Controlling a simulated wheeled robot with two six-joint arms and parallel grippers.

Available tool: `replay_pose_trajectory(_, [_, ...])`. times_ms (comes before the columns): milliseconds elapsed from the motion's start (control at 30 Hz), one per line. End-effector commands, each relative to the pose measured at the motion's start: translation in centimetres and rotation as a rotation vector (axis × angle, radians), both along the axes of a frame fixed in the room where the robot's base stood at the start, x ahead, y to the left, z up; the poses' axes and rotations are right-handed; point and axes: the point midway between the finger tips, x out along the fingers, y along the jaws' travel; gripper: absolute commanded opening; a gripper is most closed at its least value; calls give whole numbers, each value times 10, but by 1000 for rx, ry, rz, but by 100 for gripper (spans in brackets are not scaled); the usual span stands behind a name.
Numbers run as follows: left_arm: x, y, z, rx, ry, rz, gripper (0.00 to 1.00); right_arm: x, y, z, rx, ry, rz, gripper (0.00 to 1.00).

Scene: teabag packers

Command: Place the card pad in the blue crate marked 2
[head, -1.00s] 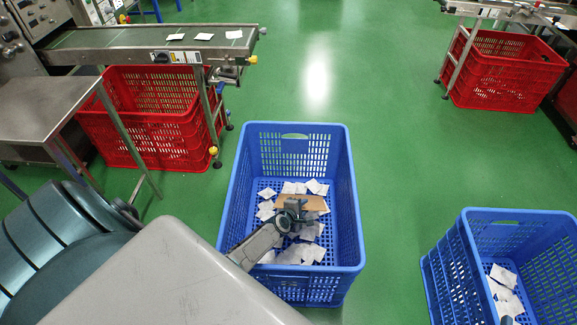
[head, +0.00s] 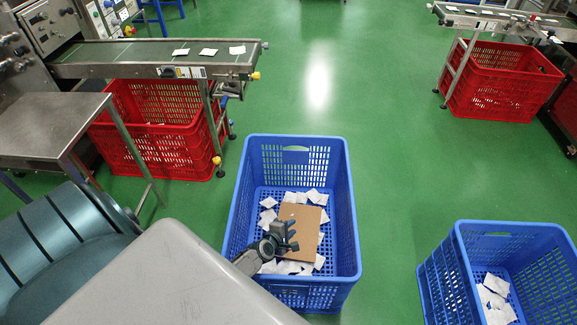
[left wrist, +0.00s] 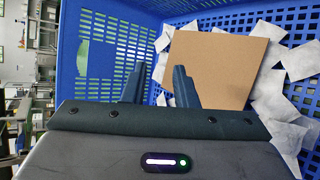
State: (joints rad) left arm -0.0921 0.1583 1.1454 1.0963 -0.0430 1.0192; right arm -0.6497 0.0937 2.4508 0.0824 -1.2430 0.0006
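The card pad (head: 300,222) is a flat brown sheet inside the near blue crate (head: 346,220), among white teabag packets. No number shows on this crate. My left gripper (head: 288,240) is inside the crate, over the pad's left edge in the head view. In the left wrist view, the gripper (left wrist: 160,75) has its two fingers apart with nothing between them. The card pad (left wrist: 215,62) lies beyond and to the right of the fingers there, with the right fingertip overlapping its edge in the picture. My right gripper is not in view.
A second blue crate (head: 436,270) with a few packets stands at the right. Red crates (head: 150,150) (head: 500,85) stand under conveyors (head: 130,55) at left and upper right. A metal table (head: 45,125) is at left. Green floor is clear between them.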

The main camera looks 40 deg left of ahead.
Motion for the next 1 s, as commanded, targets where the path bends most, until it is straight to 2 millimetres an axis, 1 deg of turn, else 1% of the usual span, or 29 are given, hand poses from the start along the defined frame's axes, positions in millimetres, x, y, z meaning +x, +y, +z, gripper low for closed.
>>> replay_pose_trajectory(33, [-5, 0, 5, 1, 0, -1, 26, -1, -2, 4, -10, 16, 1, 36])
replay_pose_trajectory(167, [-10, -1, 7, 2, -1, -3, 26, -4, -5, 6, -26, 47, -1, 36])
replay_pose_trajectory(267, [-14, -9, 14, 29, 1, -54, 26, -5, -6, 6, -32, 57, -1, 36])
replay_pose_trajectory(367, [-22, -33, 32, 118, 3, -204, 26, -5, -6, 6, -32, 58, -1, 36])
replay_pose_trajectory(433, [-33, -57, 52, 225, 7, -366, 26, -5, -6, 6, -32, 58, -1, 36])
replay_pose_trajectory(467, [-40, -67, 62, 282, 10, -444, 26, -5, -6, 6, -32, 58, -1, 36])
replay_pose_trajectory(500, [-51, -80, 75, 365, 14, -550, 26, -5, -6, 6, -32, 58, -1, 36])
replay_pose_trajectory(567, [-69, -96, 95, 497, 24, -703, 26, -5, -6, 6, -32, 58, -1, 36])
replay_pose_trajectory(600, [-82, -103, 109, 586, 33, -797, 26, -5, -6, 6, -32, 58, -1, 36])
replay_pose_trajectory(667, [-102, -111, 129, 722, 53, -933, 26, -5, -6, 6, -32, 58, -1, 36])
replay_pose_trajectory(700, [-117, -114, 144, 813, 69, -1016, 26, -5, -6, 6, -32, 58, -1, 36])
replay_pose_trajectory(767, [-139, -116, 165, 943, 103, -1133, 26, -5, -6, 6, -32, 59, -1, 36])
replay_pose_trajectory(800, [-153, -114, 180, 1026, 129, -1201, 26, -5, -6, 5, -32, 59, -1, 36])
replay_pose_trajectory(900, [-185, -106, 213, 1198, 203, -1341, 26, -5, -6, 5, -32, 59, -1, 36])
replay_pose_trajectory(1000, [-209, -96, 240, 1317, 272, -1434, 26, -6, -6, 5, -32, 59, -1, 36])
